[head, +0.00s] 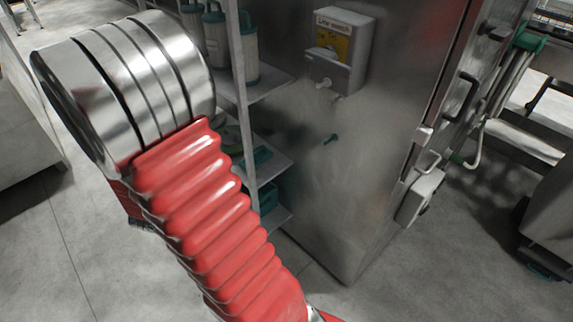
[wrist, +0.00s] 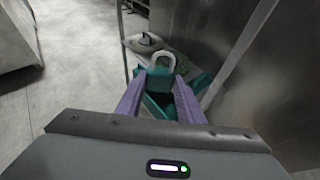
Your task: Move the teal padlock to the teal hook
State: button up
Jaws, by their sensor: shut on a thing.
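In the wrist view, the purple fingers of my gripper (wrist: 160,98) are shut on the teal padlock (wrist: 159,74). Its pale shackle points up, away from my palm, and the fingers hide part of its body. In the head view, a small teal hook (head: 330,139) sticks out from the steel cabinet side, below a grey wall box. The hook cannot be made out in the wrist view. My gripper and the padlock do not show in the head view, where my arm fills the left.
A shelf rack (head: 262,88) with canisters and teal bins stands left of the steel cabinet (head: 375,150). Its post is close to the padlock in the wrist view. The grey wall box (head: 338,50) projects above the hook. Floor is open in front.

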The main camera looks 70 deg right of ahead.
jog(key=s+d+f+m+g, duration=0.1)
jog(key=s+d+m+g, duration=0.2)
jog(key=s, duration=0.6)
jog(key=s+d+f+m+g, duration=0.1)
jog(key=s+d+m+g, duration=0.2)
jog(key=s+d, duration=0.4)
jog(key=s+d+f+m+g, duration=0.1)
jog(key=s+d+m+g, duration=0.2)
jog(key=s, duration=0.9)
jog(key=shift+s+d+m+g, duration=0.3)
jog(key=shift+d+g, duration=0.7)
jog(key=shift+d, duration=0.1)
jog(key=shift+d, duration=0.3)
jog(key=shift+s+d+f, duration=0.25)
jog(key=shift+s+d, duration=0.45)
jog(key=shift+d, duration=0.85)
jog(key=shift+s+d+f, duration=0.2)
jog(key=shift+s+d, duration=0.5)
jog(key=shift+d, duration=0.85)
jog(key=shift+s+d+f, duration=0.25)
jog(key=shift+s+d, duration=0.45)
jog(key=shift+d, duration=0.85)
jog(key=shift+h, duration=0.3)
jog(key=o, duration=1.2)
